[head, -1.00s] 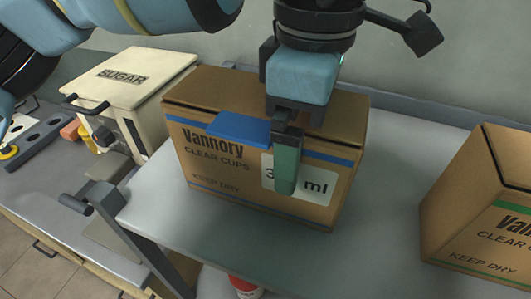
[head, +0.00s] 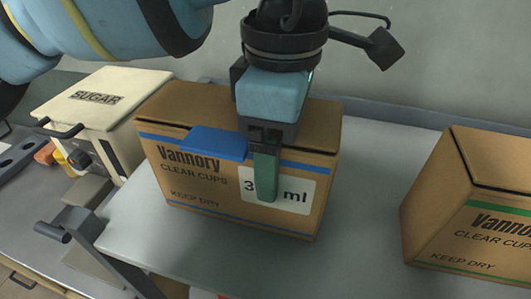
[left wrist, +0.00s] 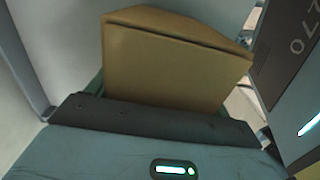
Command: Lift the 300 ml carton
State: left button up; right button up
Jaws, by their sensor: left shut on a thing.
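The 300 ml carton (head: 190,190) is a brown box with blue stripes, the words "Vannory clear cups" and a white label partly hidden by a finger. It stands on the grey shelf at the middle left of the head view. My left gripper (head: 266,175) comes down over it and is shut on it, with one green-padded finger against the label face. The other finger is hidden behind the carton. In the left wrist view the carton (left wrist: 170,70) fills the space beyond the gripper. I do not see my right gripper.
Another brown carton (head: 480,215) with green stripes stands at the right on the same shelf (head: 360,215). A cream box marked SUGAR (head: 110,100) stands at the left, close to the held carton. A wall rises behind. The shelf between the cartons is clear.

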pick_arm(q)
notch_tip(320, 180, up, 10)
jog(key=shift+f, duration=0.15)
dwell(0.3)
